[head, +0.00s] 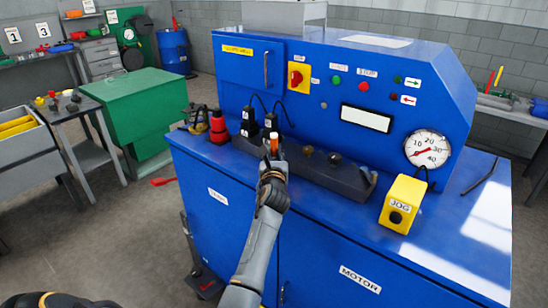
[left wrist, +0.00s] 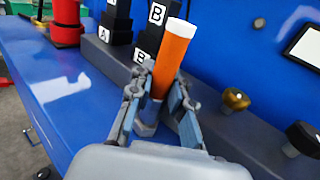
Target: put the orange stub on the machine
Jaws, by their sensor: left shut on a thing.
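The orange stub (left wrist: 174,52), a short orange cylinder with a white top end, is between the fingers of my left gripper (left wrist: 160,96), which is shut on it. In the head view the stub (head: 274,143) shows small above the gripper (head: 273,160), in front of the block marked B. It leans a little to the right in the left wrist view. A blue-grey piece (left wrist: 150,114) shows under it between the fingers; I cannot tell whether the two touch. The blue machine (head: 340,65) stands behind, with a dark rail (head: 335,184) along its front ledge. My right gripper is not in view.
Black blocks marked A (head: 248,122) and B (head: 270,124) stand close at the rail's left end, beside a red stacked piece (head: 218,127). A brass knob (left wrist: 236,99) and a black knob (left wrist: 302,139) are to the right. A yellow JOG box (head: 402,203) sits on the ledge.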

